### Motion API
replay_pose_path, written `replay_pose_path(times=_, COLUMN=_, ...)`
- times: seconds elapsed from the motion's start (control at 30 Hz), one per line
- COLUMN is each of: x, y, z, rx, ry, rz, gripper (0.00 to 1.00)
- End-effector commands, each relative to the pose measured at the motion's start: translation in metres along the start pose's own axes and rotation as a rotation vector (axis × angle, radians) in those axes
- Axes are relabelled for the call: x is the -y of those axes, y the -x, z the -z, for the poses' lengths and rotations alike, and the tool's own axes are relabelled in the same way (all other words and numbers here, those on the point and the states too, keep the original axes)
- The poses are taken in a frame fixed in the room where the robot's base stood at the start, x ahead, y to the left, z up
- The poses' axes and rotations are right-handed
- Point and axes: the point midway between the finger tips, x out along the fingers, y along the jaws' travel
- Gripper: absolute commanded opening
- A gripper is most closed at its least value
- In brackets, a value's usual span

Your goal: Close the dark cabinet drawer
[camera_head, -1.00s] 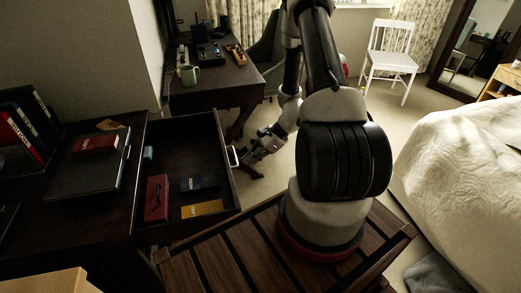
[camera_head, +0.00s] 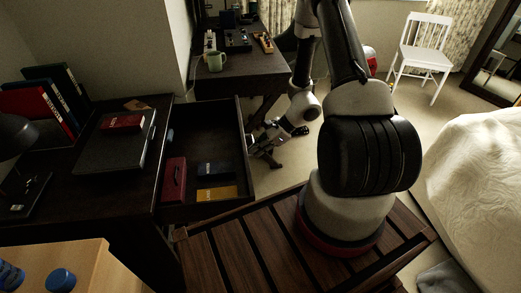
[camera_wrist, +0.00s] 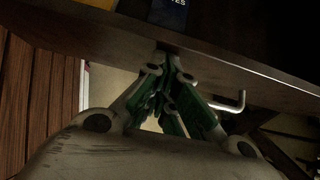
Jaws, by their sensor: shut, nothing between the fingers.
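The dark cabinet drawer (camera_head: 243,118) stands pulled open toward the right in the head view. A red case, a dark blue item and a yellow item lie inside it. In the wrist view the drawer's front panel (camera_wrist: 215,68) crosses the top, with its metal handle (camera_wrist: 232,105) to the right of my fingers. My gripper (camera_head: 256,143) is outside the drawer front in the head view. In the wrist view my gripper (camera_wrist: 168,58) is shut and empty, its green-padded fingertips at the front panel, left of the handle. I cannot tell whether they touch it.
The dark cabinet top (camera_head: 90,185) holds a laptop, books and a lamp. A desk (camera_head: 235,75) with a green mug stands behind the drawer. A wooden box (camera_head: 45,262) is at front left. The bed (camera_head: 480,185) is at right, with open floor before it.

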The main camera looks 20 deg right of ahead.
Motion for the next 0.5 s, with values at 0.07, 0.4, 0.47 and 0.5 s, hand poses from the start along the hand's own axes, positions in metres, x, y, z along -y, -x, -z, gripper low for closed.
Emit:
replay_pose_path(times=0.07, x=-0.001, y=-0.01, z=-0.01, rx=0.001, ry=0.003, rz=-0.003, gripper=0.0)
replay_pose_path(times=0.4, x=-0.002, y=-0.071, z=-0.071, rx=0.0, ry=0.005, rz=-0.005, gripper=0.0)
replay_pose_path(times=0.47, x=-0.002, y=-0.083, z=-0.083, rx=0.0, ry=0.006, rz=-0.005, gripper=0.0)
replay_pose_path(times=0.5, x=-0.002, y=-0.091, z=-0.091, rx=0.001, ry=0.006, rz=-0.005, gripper=0.0)
